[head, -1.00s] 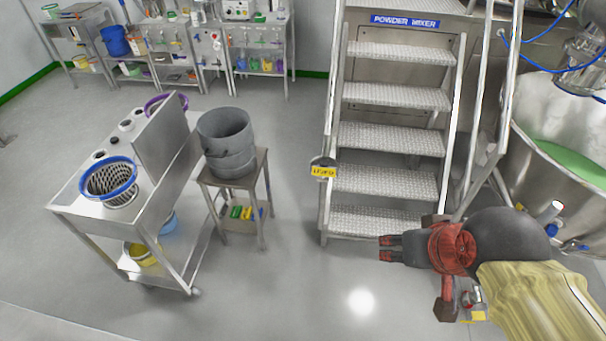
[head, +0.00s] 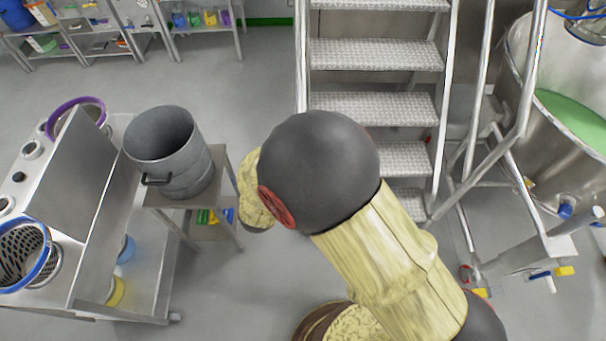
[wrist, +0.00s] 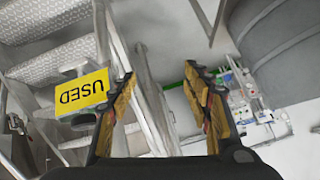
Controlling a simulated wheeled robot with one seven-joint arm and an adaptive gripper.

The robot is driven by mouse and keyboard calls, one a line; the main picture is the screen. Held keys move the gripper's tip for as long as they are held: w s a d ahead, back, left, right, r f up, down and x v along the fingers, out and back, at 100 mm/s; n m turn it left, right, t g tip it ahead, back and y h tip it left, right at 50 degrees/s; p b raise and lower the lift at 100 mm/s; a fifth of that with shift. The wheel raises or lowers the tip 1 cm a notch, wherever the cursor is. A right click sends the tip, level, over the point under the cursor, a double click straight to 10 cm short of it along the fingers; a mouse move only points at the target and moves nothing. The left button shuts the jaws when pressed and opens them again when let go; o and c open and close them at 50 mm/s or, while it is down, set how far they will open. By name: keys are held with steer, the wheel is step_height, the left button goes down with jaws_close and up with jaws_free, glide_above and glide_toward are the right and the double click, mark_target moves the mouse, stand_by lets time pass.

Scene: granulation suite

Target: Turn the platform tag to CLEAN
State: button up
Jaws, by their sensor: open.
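The platform tag (wrist: 82,92) is a yellow plate that reads USED, upside down in the wrist view. In the head view my arm hides both the tag and the gripper.
A grey bucket (head: 172,152) stands on a small steel stand (head: 218,160) left of my arm, and also shows in the wrist view (wrist: 290,45). A steel cart (head: 150,255) is farther left. Stair rails (head: 483,120) and a large vessel (head: 520,75) stand right.

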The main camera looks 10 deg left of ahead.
steer(key=d+f+m+t+h, duration=0.2)
steer(key=d+f+t+h, duration=0.2)
steer(key=d+t, duration=0.2)
steer(key=d+r+t+h, duration=0.3)
steer(key=d+r, duration=0.1)
steer(key=r, duration=0.1)
steer(key=shift+m, duration=0.3)
steer(key=b+x, duration=0.1)
steer(key=x, duration=0.5)
steer(key=shift+w, duration=0.4)
steer(key=c, duration=1.1)
steer(key=shift+c, duration=0.3)
